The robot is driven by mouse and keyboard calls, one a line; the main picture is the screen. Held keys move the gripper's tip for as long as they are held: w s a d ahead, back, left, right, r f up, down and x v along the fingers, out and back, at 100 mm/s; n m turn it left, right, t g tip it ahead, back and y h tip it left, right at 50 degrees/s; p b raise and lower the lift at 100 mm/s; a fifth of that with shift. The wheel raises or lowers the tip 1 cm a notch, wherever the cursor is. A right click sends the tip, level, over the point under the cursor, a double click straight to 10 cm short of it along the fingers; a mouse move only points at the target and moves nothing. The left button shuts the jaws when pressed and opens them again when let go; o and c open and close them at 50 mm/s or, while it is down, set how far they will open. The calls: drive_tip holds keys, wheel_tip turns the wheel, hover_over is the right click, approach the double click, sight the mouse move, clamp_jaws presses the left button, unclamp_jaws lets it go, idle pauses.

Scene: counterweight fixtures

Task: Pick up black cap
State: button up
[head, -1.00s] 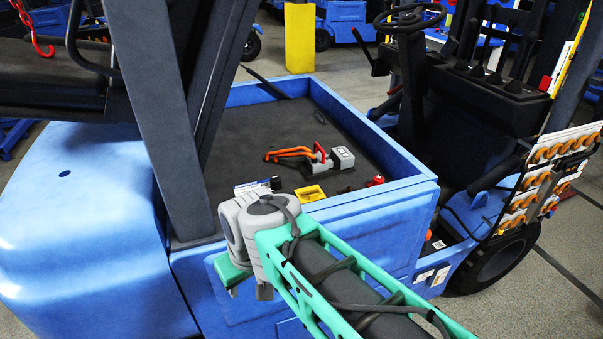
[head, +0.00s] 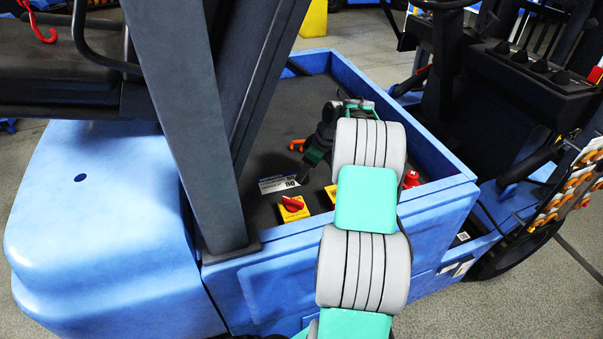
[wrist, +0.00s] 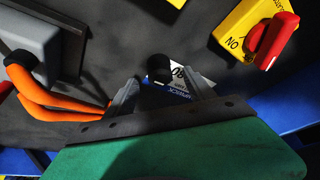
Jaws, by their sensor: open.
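The black cap (wrist: 158,68) is a small dark cylinder in the wrist view. It stands by a white and blue label (wrist: 172,88) on the dark floor of the blue tray. My gripper (wrist: 164,90) is open, with its two grey fingers apart. The cap shows just beyond the gap between the fingertips, and I see no contact. In the head view my gripper reaches down into the tray near the label (head: 277,184). The cap is not clear there, among the dark gripper parts.
A yellow switch box with a red knob (wrist: 272,40) is at the upper right of the wrist view; it also shows in the head view (head: 292,208). An orange-handled clamp (wrist: 45,105) lies left. The blue tray wall (head: 400,130) bounds the right side. A grey post (head: 190,110) stands left.

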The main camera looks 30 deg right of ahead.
drive_tip(key=x, duration=0.2)
drive_tip(key=shift+w+a+f, duration=0.1)
drive_tip(key=shift+w+f, duration=0.05)
drive_tip(key=shift+f, duration=0.1)
drive_tip(key=shift+c, duration=0.3)
drive_tip(key=c, duration=0.8)
drive_tip(key=shift+r, duration=0.15)
drive_tip(key=shift+c, duration=0.2)
drive_tip(key=shift+r, duration=0.3)
drive_tip(key=s+d+r+b, duration=0.3)
drive_tip(key=s+r, duration=0.9)
drive_tip(key=s, duration=0.1)
drive_tip(key=shift+s+b, duration=0.35)
